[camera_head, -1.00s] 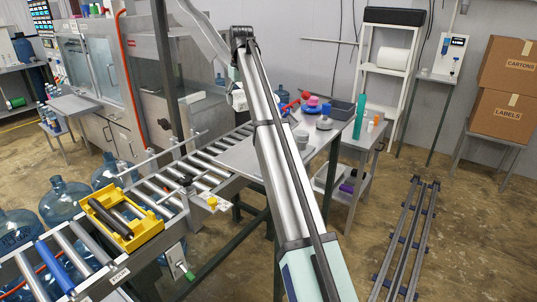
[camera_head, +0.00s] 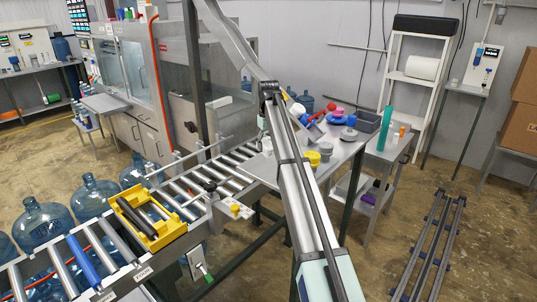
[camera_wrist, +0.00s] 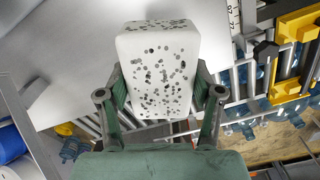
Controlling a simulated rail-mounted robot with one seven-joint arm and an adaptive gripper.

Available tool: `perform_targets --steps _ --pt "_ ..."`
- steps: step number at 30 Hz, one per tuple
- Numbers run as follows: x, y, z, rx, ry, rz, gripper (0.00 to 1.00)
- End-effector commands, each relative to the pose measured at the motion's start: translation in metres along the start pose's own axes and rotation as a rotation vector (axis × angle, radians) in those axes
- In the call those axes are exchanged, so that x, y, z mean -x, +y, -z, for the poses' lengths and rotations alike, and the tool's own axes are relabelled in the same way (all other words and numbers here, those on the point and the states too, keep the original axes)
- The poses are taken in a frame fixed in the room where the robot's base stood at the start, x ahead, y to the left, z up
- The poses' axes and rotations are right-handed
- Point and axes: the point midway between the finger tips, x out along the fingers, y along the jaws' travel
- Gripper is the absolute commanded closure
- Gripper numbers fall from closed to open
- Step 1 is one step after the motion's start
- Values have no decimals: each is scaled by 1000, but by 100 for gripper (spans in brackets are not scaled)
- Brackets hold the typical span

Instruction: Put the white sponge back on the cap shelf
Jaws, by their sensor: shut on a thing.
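The white sponge (camera_wrist: 158,68), a pale block with dark speckles, is between the fingers of my gripper (camera_wrist: 160,85) in the wrist view. My gripper is shut on it, with a finger against each side. In the head view the gripper and sponge cannot be made out; my arm crosses the middle of the picture. A grey table (camera_head: 345,152) with caps and small containers stands just right of my arm. Beside it is a stand with a lower shelf (camera_head: 352,186) holding purple things. I cannot tell which surface is the cap shelf.
A roller conveyor (camera_head: 182,187) runs left of my arm, with a yellow tray (camera_head: 151,237) on it. Large blue jugs (camera_head: 45,224) stand beside it. A teal bottle (camera_head: 384,129) stands upright right of the table. Floor rails (camera_head: 431,240) lie at the right.

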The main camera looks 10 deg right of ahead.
Motion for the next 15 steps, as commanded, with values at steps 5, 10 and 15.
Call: perform_targets --steps 5,10,15 --pt "-14 0 0 0 0 0 58" --pt "-25 0 -1 0 -1 0 58" --pt "-48 0 -1 0 -2 1 58"
